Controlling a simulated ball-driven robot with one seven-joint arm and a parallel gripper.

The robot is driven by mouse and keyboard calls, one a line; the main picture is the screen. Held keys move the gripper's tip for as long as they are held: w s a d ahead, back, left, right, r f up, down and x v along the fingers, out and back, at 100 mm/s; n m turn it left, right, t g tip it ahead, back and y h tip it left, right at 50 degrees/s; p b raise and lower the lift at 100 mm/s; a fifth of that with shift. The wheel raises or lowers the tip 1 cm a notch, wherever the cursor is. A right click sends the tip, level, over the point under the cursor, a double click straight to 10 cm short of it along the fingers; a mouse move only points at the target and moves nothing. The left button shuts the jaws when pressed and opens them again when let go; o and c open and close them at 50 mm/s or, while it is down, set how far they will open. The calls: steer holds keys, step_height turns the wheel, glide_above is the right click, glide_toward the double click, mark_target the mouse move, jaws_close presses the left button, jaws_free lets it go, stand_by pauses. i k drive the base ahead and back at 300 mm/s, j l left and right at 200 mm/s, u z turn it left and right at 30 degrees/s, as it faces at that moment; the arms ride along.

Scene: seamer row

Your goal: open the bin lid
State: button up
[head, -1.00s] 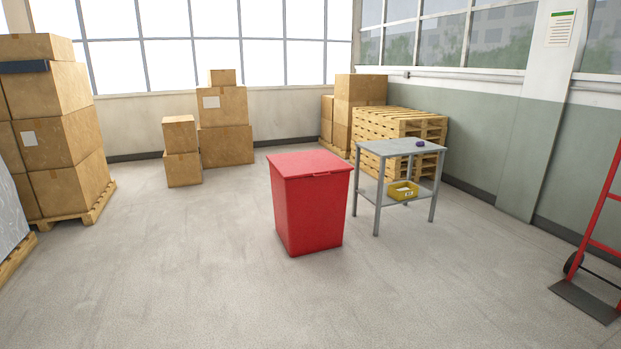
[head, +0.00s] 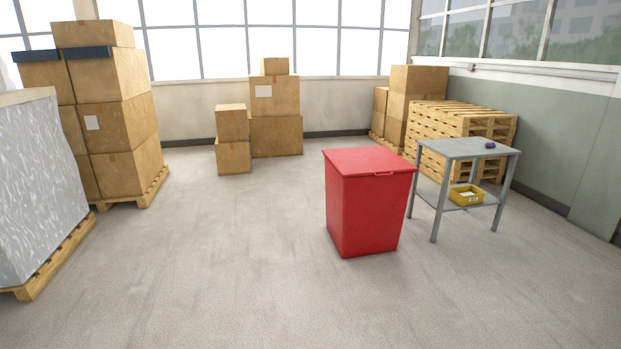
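The red bin (head: 363,215) stands upright on the floor, right of the middle in the head view. Its flat red lid (head: 368,161) lies closed on top. A small lip or handle (head: 384,174) shows at the lid's front edge, toward the right. The inside of the bin is hidden by the lid. My gripper is not in view.
A grey table (head: 462,149) stands close to the bin's right, with a purple object (head: 490,145) on top and a yellow box (head: 466,195) on its shelf. Pallets (head: 460,130) and cartons (head: 110,125) stand farther back. The floor (head: 230,270) before the bin is clear.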

mark_target(378, 161)
steer(key=i, duration=3.85)
steer(key=i+j+z, duration=0.15)
steer(key=i+z, duration=0.25)
steer(key=i, duration=0.3)
